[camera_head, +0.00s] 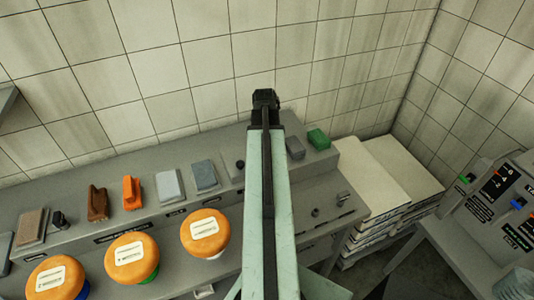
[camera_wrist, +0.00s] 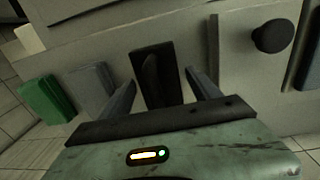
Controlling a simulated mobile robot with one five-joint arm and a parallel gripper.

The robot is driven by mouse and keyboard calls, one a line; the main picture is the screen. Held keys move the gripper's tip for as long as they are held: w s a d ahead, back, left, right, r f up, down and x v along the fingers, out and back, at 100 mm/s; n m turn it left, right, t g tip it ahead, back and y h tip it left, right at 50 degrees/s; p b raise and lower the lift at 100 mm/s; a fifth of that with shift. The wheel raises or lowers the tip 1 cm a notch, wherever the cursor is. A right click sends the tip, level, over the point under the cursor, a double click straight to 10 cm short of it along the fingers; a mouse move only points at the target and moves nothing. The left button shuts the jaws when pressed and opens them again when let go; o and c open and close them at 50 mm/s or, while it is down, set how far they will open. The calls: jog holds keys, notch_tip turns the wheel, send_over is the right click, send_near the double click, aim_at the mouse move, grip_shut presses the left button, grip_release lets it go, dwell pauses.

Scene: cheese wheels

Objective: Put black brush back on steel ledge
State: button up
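The black brush (camera_wrist: 152,66) shows in the wrist view as a dark block with a raised handle. It appears to lie on the grey steel ledge (camera_wrist: 195,40), between a grey block and a round black knob. My gripper (camera_wrist: 160,78) has one finger on each side of the brush. The fingers are spread, with a thin gap at the right finger; contact at the left finger is hard to judge. In the head view my arm hides the brush, and my gripper (camera_head: 265,97) shows only as a dark end near the back wall.
A grey block (camera_wrist: 91,92) and a green block (camera_wrist: 47,99) lie left of the brush; the black knob (camera_wrist: 272,36) is right. In the head view, brown (camera_head: 97,203) and orange (camera_head: 132,193) brushes share the ledge. Orange cheese wheels (camera_head: 132,256) stand in front.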

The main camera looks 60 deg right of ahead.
jog(key=shift+r, duration=0.1)
notch_tip(320, 180, up, 12)
jog(key=p, duration=1.2)
jog(key=shift+w+a, duration=0.2)
jog(key=shift+a, duration=0.1)
jog(key=w+a+n, duration=0.3)
jog(key=w+a, duration=1.4)
jog(key=a, duration=0.4)
jog(key=w+a+n, duration=0.2)
jog(key=a, duration=1.2)
jog(key=w+a+n, duration=0.2)
jog(key=a, duration=1.3)
jog(key=shift+w+a+y, duration=0.2)
jog(key=shift+w+y, duration=0.05)
jog(key=shift+y, duration=0.05)
